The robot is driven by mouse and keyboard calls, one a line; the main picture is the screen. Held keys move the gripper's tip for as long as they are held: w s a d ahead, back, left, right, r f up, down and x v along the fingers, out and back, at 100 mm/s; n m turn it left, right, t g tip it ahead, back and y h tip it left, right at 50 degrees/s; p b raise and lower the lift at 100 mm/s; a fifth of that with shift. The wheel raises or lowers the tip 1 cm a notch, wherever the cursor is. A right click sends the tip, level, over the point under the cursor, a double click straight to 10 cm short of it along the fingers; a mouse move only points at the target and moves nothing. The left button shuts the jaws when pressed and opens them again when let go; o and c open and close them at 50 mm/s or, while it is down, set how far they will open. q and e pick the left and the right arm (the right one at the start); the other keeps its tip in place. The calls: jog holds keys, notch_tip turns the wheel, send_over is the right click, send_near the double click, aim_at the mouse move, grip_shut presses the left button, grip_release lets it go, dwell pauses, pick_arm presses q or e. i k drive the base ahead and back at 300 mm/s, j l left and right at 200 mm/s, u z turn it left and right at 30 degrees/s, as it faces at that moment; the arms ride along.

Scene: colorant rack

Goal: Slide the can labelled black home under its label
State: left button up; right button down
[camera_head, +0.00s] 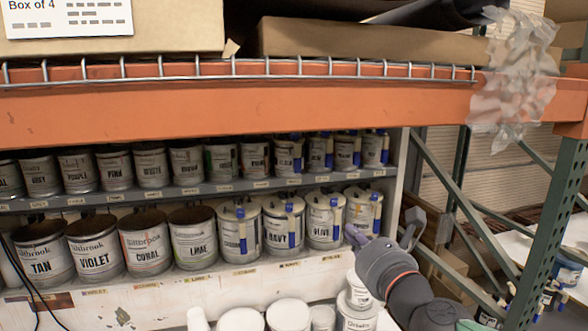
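Two rows of white labelled cans stand on the rack. I cannot read black on any can. The lower row reads tan (40,262), violet (94,258), coral (146,252), lime (194,250), one blurred name, navy (272,238) and olive (317,232). A can with a blue strip (355,206) stands at the lower row's right end; its name is too small to read. My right gripper (384,230) is in front of the lower row's right end, fingers apart, nothing seen between them. I cannot tell whether it touches a can. My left gripper is out of view.
Small name labels run along the lower shelf edge (222,275) and the upper shelf edge (230,187). An orange beam (250,105) with wire mesh crosses above. More white cans (288,314) stand below in front. A green post (545,240) stands at right.

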aim_at(289, 156)
jog(key=i+j, duration=0.1)
jog(key=i, duration=0.3)
jog(key=i+j, duration=0.15)
jog(key=i, duration=0.3)
